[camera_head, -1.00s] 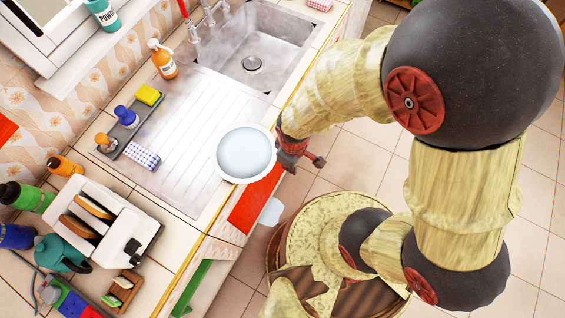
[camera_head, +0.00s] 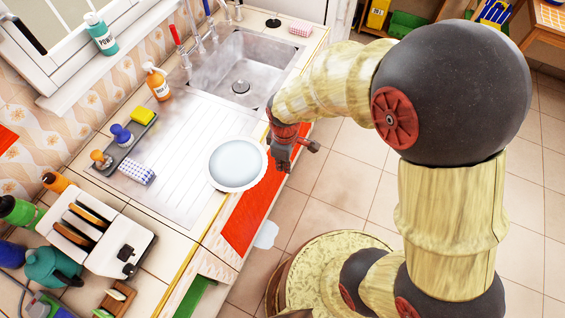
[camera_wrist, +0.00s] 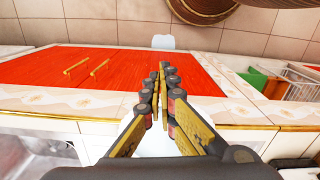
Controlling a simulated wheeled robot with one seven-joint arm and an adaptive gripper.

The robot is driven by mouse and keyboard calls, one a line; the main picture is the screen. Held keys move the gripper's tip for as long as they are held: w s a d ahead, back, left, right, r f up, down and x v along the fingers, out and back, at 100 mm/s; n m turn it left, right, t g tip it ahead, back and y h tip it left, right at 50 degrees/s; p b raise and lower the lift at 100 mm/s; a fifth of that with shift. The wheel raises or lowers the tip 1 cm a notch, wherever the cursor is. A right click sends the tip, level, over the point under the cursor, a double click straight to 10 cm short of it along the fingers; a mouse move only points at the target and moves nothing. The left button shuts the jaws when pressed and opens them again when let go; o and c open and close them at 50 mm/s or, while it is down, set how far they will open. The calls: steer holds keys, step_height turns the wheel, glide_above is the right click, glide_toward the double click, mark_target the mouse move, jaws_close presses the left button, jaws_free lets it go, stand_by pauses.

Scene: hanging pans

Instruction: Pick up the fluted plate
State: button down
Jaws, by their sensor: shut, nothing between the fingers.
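The fluted plate (camera_head: 237,164) is white with a wavy rim and a pale blue-grey middle. In the head view it shows at the front edge of the counter, by the drainboard, and seems to reach over that edge. My gripper (camera_head: 284,164) is just right of the plate's rim in this view; whether they touch is unclear. In the wrist view my gripper (camera_wrist: 160,72) has its fingers together with nothing between them. A pale patch shows below the fingers there; I cannot tell if it is the plate.
The sink (camera_head: 240,70) and an orange soap bottle (camera_head: 158,83) are behind the plate. A caddy (camera_head: 120,145) with a sponge and brushes is left of it. A white toaster (camera_head: 95,235) stands at lower left. A red cabinet front (camera_head: 245,215) is below the counter edge.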

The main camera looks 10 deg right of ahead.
steer(key=w+a+f+b, duration=0.1)
steer(key=w+a+f, duration=0.1)
steer(key=f, duration=0.4)
steer(key=shift+a+b, duration=0.4)
steer(key=shift+a, duration=0.35)
steer(key=shift+w, duration=0.15)
steer(key=shift+w+a, duration=0.3)
steer(key=shift+a, duration=0.25)
steer(key=shift+w+a, duration=0.3)
steer(key=shift+a, duration=0.2)
